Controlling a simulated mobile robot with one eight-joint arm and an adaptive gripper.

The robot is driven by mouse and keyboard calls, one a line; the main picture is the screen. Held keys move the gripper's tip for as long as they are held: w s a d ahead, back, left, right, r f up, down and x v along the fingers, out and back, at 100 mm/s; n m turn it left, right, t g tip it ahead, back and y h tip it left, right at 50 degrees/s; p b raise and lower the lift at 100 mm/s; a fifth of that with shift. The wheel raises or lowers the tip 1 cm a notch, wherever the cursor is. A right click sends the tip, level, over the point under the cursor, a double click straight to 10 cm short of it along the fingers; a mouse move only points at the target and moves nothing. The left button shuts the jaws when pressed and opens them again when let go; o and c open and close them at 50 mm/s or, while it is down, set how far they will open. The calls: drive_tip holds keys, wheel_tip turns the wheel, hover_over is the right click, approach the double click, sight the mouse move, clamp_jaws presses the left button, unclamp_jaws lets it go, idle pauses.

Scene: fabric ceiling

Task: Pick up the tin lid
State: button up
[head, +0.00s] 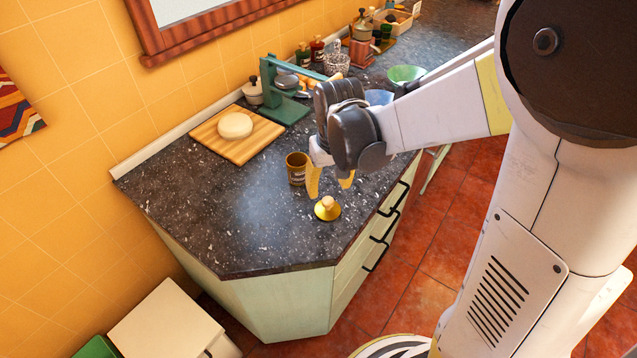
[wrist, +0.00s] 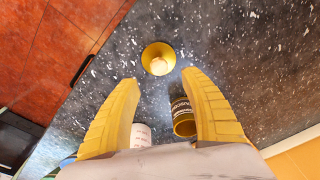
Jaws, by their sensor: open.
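The tin lid (head: 327,209) is a round yellow disc with a pale knob, lying flat on the dark speckled counter near its front edge. In the wrist view the tin lid (wrist: 159,59) lies ahead of the fingertips, roughly centred between them. My gripper (head: 329,186) has yellow fingers and is above the counter, just behind the lid. In the wrist view my gripper (wrist: 158,84) is open, with nothing between its tips. An open brown tin (head: 296,170) with a label stands left of my gripper. It also shows in the wrist view (wrist: 183,120), partly behind a finger.
A wooden board (head: 245,146) with a pale round item lies at the back left. A green stand (head: 285,105), jars and bowls are farther back. A white labelled cylinder (wrist: 141,134) stands near the fingers. The counter's front left is clear.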

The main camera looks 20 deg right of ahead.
sight(328, 201)
wheel_tip(328, 201, down, 2)
drive_tip(key=shift+w+f, duration=0.15)
wheel_tip(328, 201, down, 6)
drive_tip(key=b, duration=0.3)
drive_tip(key=shift+r, duration=0.35)
clamp_jaws()
